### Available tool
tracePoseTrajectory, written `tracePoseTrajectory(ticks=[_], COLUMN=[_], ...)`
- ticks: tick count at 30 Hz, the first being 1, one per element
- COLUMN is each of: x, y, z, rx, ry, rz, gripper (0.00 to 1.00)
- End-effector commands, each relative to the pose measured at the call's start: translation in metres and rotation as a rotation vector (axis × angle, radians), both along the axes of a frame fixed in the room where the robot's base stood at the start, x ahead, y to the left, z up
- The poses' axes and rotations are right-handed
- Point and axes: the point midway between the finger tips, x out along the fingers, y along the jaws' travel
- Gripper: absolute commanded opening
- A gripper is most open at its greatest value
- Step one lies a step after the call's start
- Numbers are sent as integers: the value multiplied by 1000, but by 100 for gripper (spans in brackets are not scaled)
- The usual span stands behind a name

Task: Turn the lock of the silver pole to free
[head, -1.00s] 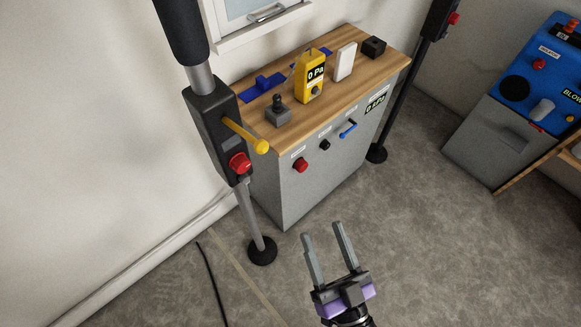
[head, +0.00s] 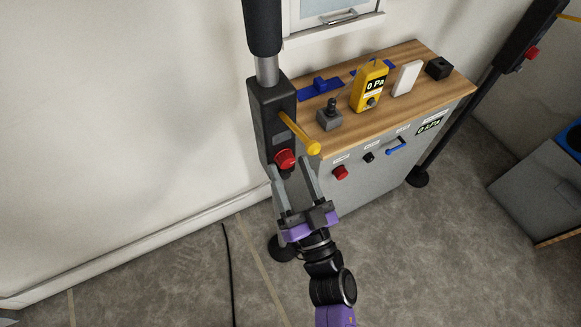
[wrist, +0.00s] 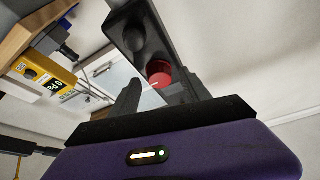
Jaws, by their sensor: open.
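The silver pole (head: 267,71) stands at the left end of the cabinet, with a black sleeve above and a dark box (head: 262,115) on it. A red round knob (head: 285,158) sits low on the box's front, and a yellow lever (head: 300,133) sticks out above it. In the wrist view the red knob (wrist: 159,73) shows ahead, between the fingers. My gripper (head: 291,166) is open and empty, its fingertips close to the red knob, one on each side. I cannot tell whether they touch it.
The grey cabinet with a wooden top (head: 405,99) stands just right of the pole. It holds a yellow gauge (head: 369,88) and a small joystick box (head: 329,116). A second dark pole (head: 468,97) stands farther right. A cable (head: 228,265) lies on the floor.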

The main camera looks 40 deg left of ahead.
Motion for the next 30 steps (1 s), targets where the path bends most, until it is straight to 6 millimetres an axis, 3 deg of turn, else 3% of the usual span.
tracePoseTrajectory(ticks=[10, 19, 30], x=[3, 2, 3], y=[4, 4, 4], z=[1, 1, 1], rx=[-2, -1, -22], ry=[2, 1, -50], rz=[-1, -1, -2], gripper=[55, 0, 0])
